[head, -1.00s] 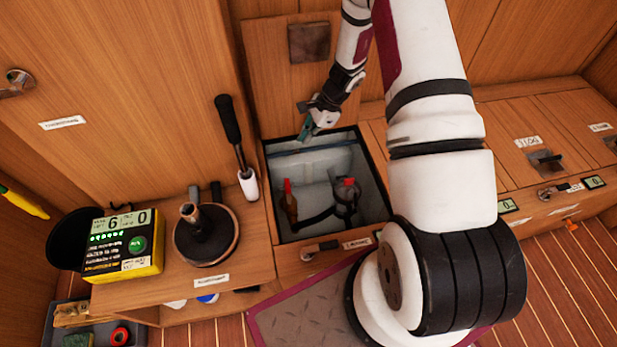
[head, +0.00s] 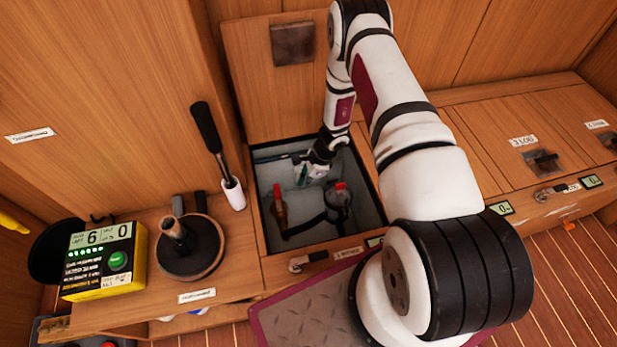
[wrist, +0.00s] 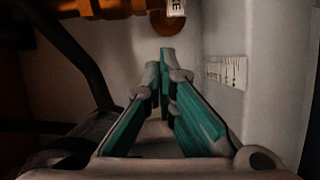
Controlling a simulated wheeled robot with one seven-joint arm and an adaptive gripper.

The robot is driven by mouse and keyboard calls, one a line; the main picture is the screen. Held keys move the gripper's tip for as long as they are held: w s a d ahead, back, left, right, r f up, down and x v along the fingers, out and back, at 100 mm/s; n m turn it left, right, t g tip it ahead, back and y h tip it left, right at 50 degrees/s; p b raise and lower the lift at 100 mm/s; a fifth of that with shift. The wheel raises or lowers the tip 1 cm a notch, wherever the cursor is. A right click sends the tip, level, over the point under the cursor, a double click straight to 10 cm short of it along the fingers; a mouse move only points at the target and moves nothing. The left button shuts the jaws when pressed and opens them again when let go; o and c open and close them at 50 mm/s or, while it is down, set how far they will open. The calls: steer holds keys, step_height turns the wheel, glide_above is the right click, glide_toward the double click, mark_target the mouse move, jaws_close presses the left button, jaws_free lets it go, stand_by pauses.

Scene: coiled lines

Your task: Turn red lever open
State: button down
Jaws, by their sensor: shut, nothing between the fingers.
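Two red-tipped parts show inside the open bin in the head view. One red tip (head: 279,190) sits on an orange-brown upright fitting at the left. The other red tip (head: 340,186) sits on top of a dark round fitting to its right. I cannot tell which is the lever or how it is turned. My gripper (head: 303,180) is down inside the bin, behind both tips and apart from them. In the wrist view my gripper (wrist: 163,58) has its teal fingers together and empty. An orange pipe (wrist: 115,8) with a white tag crosses the top there.
The bin (head: 262,215) has pale walls and a raised wooden lid (head: 255,75) behind it. A dark hose runs between the fittings. A black-handled tool (head: 208,130), a round stand (head: 190,255) and a yellow meter (head: 105,258) are on the left counter.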

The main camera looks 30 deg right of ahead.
steer(key=shift+w+a+f+b, duration=0.25)
steer(key=shift+a+f+b, duration=0.1)
steer(key=shift+a, duration=0.45)
steer(key=shift+w+a+f+b, duration=0.25)
steer(key=shift+a+f, duration=0.15)
steer(key=shift+a, duration=0.4)
steer(key=shift+w+a+f+b, duration=0.2)
steer(key=shift+a+f+b, duration=0.15)
steer(key=shift+a, duration=0.45)
steer(key=shift+w+a, duration=0.35)
steer(key=shift+a, duration=0.35)
steer(key=s+d+r+p, duration=0.1)
steer(key=d+r+p, duration=0.2)
steer(key=d+r, duration=0.5)
steer(key=shift+s+r, duration=0.3)
steer(key=shift+r, duration=0.3)
